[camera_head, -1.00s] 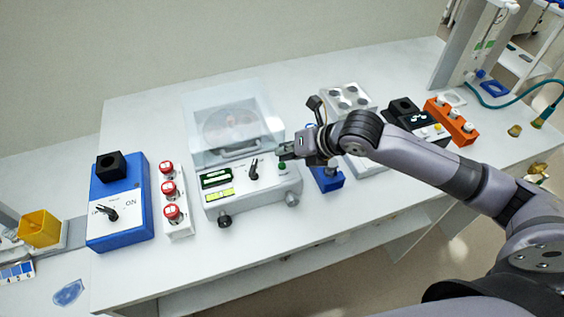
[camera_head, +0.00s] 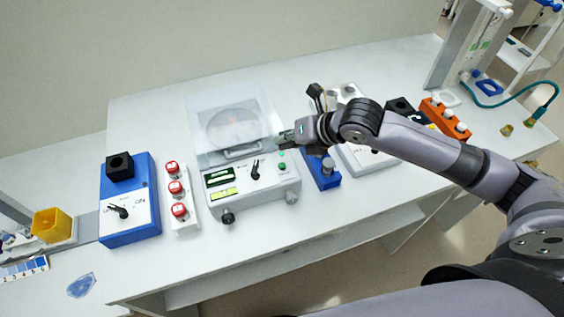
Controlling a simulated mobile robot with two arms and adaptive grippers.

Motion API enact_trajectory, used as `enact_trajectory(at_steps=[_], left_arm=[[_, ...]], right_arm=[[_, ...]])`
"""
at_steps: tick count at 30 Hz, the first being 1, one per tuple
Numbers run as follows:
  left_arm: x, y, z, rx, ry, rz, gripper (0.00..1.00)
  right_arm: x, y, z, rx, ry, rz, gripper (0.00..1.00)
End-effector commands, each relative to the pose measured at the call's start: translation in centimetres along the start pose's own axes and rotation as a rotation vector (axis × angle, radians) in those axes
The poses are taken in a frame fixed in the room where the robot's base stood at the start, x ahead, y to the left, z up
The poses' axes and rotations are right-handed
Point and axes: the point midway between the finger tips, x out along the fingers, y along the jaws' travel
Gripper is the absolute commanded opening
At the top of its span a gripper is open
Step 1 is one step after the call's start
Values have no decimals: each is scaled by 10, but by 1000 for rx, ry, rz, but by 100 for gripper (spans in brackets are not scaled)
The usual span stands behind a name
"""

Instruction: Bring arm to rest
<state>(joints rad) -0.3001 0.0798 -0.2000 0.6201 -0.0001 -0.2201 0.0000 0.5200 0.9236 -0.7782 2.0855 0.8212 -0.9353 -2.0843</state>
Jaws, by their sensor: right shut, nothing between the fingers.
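My right gripper (camera_head: 287,139) is shut and empty. It hangs over the bench just above the right rear part of the panel of the white centrifuge-like device (camera_head: 262,191), beside its clear lid (camera_head: 200,120). A green button (camera_head: 282,167) on that panel shows just below the fingers, and a gap shows between them. My right arm reaches in from the right and hides part of the devices behind it. My left gripper is not in view.
A blue switch box (camera_head: 145,180) and a strip of red-capped buttons (camera_head: 177,188) stand left on the white bench (camera_head: 250,243). A small blue block (camera_head: 325,181) sits under the arm. An orange rack (camera_head: 441,115) stands right. The bench's front strip is clear.

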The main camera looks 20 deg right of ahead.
Motion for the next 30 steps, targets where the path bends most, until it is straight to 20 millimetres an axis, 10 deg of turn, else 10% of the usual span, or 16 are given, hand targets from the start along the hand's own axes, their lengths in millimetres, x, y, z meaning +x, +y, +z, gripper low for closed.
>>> enact_trajectory(at_steps=[19, 30], left_arm=[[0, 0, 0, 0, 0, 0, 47], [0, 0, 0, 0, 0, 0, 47]], right_arm=[[4, 5, -14, 75, 13, 5, 0], [7, 14, -124, 1183, -1, -91, 0]])
